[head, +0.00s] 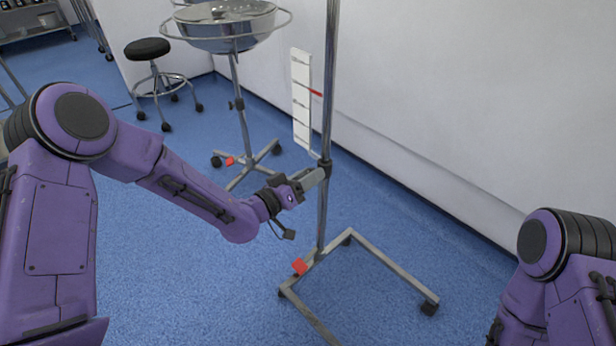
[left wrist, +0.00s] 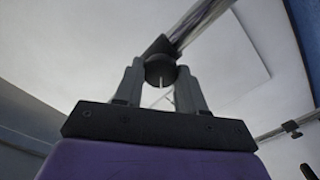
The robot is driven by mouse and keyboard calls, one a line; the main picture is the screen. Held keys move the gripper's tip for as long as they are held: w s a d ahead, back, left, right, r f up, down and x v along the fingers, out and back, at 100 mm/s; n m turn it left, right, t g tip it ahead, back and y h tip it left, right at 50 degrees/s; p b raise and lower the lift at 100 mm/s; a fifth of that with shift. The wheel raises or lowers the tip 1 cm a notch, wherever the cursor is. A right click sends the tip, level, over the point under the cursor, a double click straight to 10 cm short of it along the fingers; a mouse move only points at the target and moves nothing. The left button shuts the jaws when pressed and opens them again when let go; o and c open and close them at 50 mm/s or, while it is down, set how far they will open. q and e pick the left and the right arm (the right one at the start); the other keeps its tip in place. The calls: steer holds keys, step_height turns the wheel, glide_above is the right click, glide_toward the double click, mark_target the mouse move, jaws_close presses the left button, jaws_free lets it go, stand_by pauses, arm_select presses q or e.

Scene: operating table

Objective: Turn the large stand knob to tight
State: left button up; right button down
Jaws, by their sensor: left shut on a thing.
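The metal stand has an upright pole (head: 328,110) and a wheeled frame base (head: 385,267) on the blue floor. The large stand knob (left wrist: 160,70) is dark and round, beside the pole in the left wrist view. A white line shows on its face. My left gripper (head: 318,177) reaches the pole from the left at collar height, and it also shows in the left wrist view (left wrist: 160,88). Its two fingers are shut on the knob, one on each side. In the head view the fingers mostly hide the knob. My right gripper is out of view; only part of my right arm shows.
A white scale panel (head: 301,100) with a red pointer (head: 315,92) stands just left of the pole. A basin stand (head: 240,110) and a black-topped stool (head: 148,50) are behind. The wall is close behind the pole. Floor in front is clear.

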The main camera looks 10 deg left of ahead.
arm_select(q)
steer(key=m+b, duration=0.2)
steer(key=m, duration=0.6)
steer(key=shift+d+m, duration=0.1)
steer(key=shift+m, duration=0.3)
steer(key=shift+s, duration=0.1)
steer(key=o, duration=1.1)
steer(key=shift+c, duration=0.2)
steer(key=p+v, duration=0.1)
steer(key=v, duration=0.9)
steer(key=shift+s, duration=0.25)
